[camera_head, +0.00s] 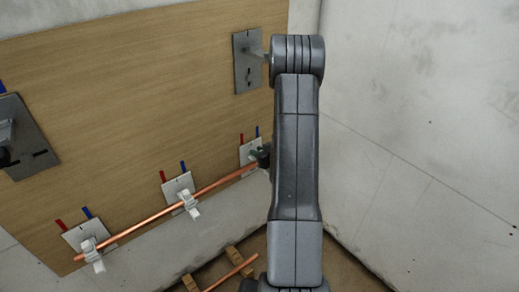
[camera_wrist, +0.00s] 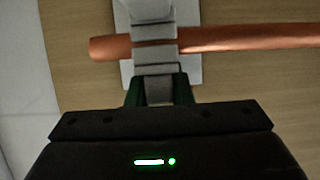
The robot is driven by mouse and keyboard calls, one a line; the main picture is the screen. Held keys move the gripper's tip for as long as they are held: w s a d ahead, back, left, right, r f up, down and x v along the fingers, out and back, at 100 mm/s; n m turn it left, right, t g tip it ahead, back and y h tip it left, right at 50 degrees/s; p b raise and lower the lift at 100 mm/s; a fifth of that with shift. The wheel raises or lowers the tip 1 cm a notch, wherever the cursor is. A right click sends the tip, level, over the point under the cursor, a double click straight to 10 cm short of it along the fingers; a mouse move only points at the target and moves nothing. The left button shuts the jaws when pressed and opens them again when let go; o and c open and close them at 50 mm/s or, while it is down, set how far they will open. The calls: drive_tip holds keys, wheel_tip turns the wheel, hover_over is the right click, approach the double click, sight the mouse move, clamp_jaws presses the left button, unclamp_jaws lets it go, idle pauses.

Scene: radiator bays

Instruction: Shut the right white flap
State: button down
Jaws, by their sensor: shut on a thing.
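The right white flap (camera_wrist: 155,53) crosses in front of the copper pipe (camera_wrist: 240,38) in the wrist view, with its white plate (camera_wrist: 190,72) behind. My gripper (camera_wrist: 159,88) is shut on the flap's lower end, one dark green finger on each side. I cannot tell whether the flap is latched. In the head view my gripper (camera_head: 262,156) is at the right plate (camera_head: 247,149), at the pipe's right end. My arm and gripper hide most of the right flap there.
The middle white clip (camera_head: 188,204) and left white clip (camera_head: 92,254) sit along the pipe on the wooden board (camera_head: 150,100). Red and blue tabs stick up behind the plates. A grey bracket (camera_head: 247,60) is above. Another pipe on wooden blocks (camera_head: 240,262) lies below. A concrete wall (camera_head: 420,130) stands right.

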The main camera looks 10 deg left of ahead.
drive_tip(key=c, duration=1.3)
unclamp_jaws()
drive_tip(key=shift+r, duration=0.1)
drive_tip(key=p+v, duration=0.2)
drive_tip(key=v, duration=1.1)
drive_tip(key=shift+s+d+r, duration=0.1)
drive_tip(key=shift+s+d, duration=0.1)
drive_tip(key=shift+s, duration=0.05)
drive_tip(key=b+x, duration=0.2)
drive_tip(key=x, duration=1.2)
drive_tip(key=shift+d+b, duration=0.15)
drive_tip(key=shift+b, duration=0.15)
